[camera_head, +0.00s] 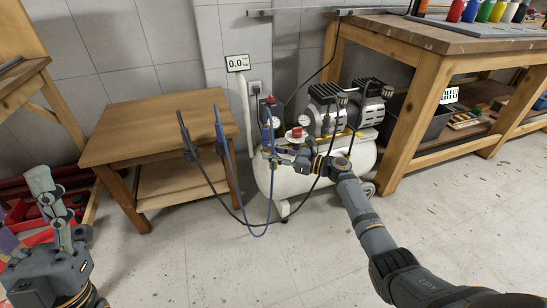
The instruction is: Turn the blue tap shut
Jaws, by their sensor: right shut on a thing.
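The white air compressor (270,181) stands on the floor in the middle, with a blue hose (233,180) looping down in front of its left end. My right gripper (271,157) reaches in from the right to the front of the compressor, where the blue hose runs up. It is shut on a small part there, which looks like the blue tap; the fingers hide most of it, so its angle cannot be told. A red knob (297,132) and gauges sit just above. My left gripper (52,203) is at the lower left, away from the compressor, its jaw state unclear.
A low wooden table (150,124) stands left of the compressor, with hose ends hanging near its right edge. A wooden workbench (418,105) stands on the right. A sign reading 0.0 (238,63) is on the wall. The floor (240,270) in front is clear.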

